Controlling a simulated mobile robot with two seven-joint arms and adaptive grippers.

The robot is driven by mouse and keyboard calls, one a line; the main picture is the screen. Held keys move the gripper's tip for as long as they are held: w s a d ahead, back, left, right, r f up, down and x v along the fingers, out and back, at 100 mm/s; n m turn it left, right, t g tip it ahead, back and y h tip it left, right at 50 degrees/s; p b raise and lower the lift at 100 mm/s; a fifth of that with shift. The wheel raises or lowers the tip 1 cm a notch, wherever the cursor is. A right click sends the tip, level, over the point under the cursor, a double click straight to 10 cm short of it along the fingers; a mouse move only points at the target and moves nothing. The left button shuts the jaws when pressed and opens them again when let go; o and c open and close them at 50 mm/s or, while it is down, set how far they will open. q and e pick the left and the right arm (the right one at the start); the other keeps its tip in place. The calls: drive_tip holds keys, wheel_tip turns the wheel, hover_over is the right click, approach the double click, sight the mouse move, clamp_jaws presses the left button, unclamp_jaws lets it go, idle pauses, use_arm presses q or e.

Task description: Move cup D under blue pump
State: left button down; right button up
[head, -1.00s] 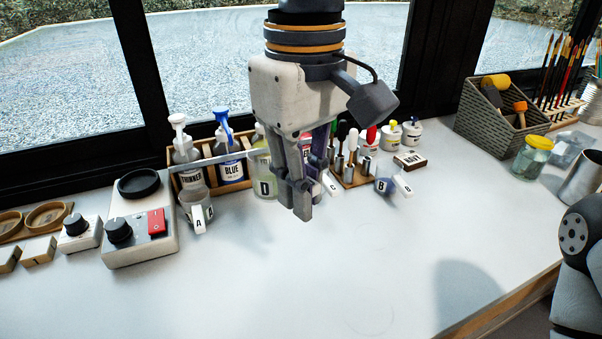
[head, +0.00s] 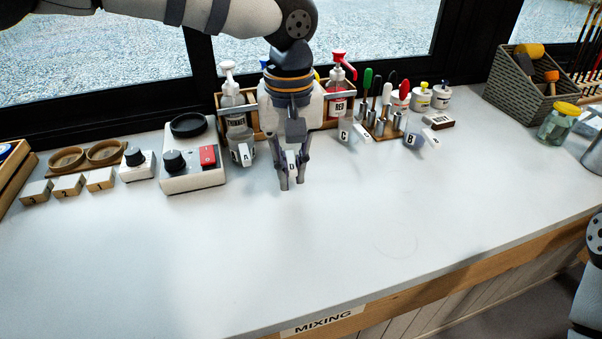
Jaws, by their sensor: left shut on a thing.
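Cup D shows its white tag (head: 291,163) between the fingers of my left gripper (head: 292,186). The gripper points down and is shut on it; the cup's body is mostly hidden behind the fingers. The blue pump is almost wholly hidden behind my left gripper; only a bit of its blue top (head: 264,62) shows. Cup D is in front of the pump rack (head: 254,124); I cannot tell whether it touches the table. My right gripper is out of view.
Cup A (head: 243,155) stands left, by the thinner pump (head: 235,105). The red pump (head: 339,88), cup C (head: 346,132) and cup B (head: 411,138) are to the right. A control box (head: 193,180) stands farther left. The front table (head: 330,235) is clear.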

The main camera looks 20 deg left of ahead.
use_arm(q)
drive_tip(key=w+a, duration=0.1)
drive_tip(key=w+a+b, duration=0.1)
drive_tip(key=w, duration=0.1)
drive_tip(key=w+a, duration=0.1)
drive_tip(key=shift+w+f, duration=0.15)
drive_tip(key=shift+f, duration=0.05)
drive_tip(key=shift+w+a+r, duration=0.2)
drive_tip(key=shift+w+a, duration=0.1)
drive_tip(key=shift+w, duration=0.1)
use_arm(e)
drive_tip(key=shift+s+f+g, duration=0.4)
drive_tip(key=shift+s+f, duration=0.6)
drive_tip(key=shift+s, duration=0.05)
use_arm(q)
drive_tip(key=shift+f, duration=0.55)
drive_tip(key=c, duration=1.6)
unclamp_jaws()
drive_tip(key=shift+o, duration=0.2)
wheel_tip(320, 180, up, 12)
drive_tip(key=shift+b, duration=0.3)
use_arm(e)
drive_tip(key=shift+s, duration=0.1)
